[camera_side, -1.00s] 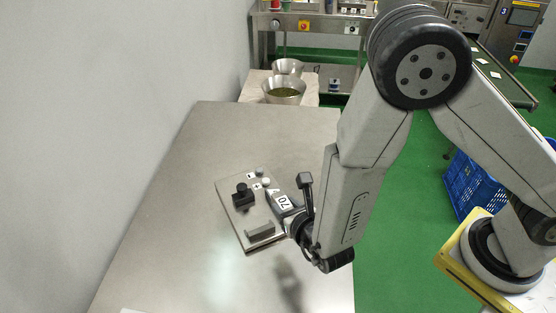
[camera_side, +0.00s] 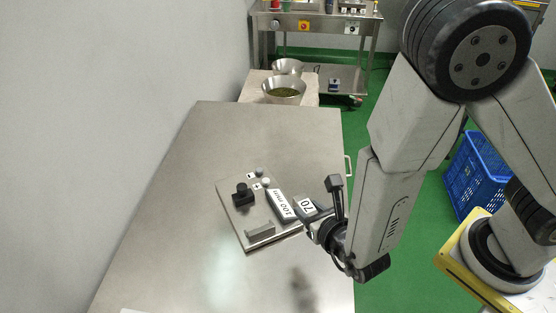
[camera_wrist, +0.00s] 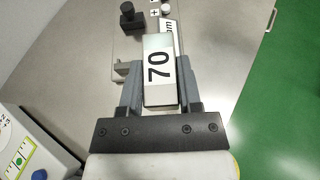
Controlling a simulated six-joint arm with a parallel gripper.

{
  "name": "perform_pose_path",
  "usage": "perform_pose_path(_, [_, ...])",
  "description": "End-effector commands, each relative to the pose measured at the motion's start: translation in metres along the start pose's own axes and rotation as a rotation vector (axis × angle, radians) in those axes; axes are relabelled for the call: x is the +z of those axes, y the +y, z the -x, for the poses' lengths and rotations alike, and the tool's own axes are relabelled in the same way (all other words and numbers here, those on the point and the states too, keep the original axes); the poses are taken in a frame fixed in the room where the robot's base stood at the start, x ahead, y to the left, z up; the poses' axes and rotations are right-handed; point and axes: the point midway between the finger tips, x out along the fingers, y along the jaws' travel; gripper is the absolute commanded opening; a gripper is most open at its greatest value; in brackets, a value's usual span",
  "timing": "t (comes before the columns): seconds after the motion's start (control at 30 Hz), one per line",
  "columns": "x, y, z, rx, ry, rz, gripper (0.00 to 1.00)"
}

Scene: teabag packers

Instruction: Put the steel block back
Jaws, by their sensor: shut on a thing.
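A steel block (camera_side: 306,206) marked "70" is between my gripper's jaws; its marked face also shows in the wrist view (camera_wrist: 158,70). My gripper (camera_side: 312,214) is shut on it, with a grey finger on each side in the wrist view (camera_wrist: 157,85). The block is at the right side of a flat grey fixture plate (camera_side: 241,232). A white "100 mm" marking (camera_side: 281,206) lies along the plate's right side, just left of the block. I cannot tell how high the block is above the table.
The plate carries a black knob (camera_side: 242,195), a grey raised bar (camera_side: 260,230) and small round buttons (camera_side: 264,181). The steel table (camera_side: 165,235) is clear to the left. In the wrist view, a white device (camera_wrist: 32,145) is at the lower left.

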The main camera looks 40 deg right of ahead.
Motion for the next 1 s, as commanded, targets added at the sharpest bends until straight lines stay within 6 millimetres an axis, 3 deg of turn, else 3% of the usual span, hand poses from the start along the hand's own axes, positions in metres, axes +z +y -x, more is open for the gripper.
perform_pose_path(0.47, [0.001,-0.003,-0.011,-0.010,-0.001,-0.004,0.00])
perform_pose_path(0.77, [0.004,-0.018,-0.048,-0.041,0.000,-0.018,0.00])
perform_pose_path(1.0, [0.005,-0.041,-0.086,-0.073,0.002,-0.029,0.00])
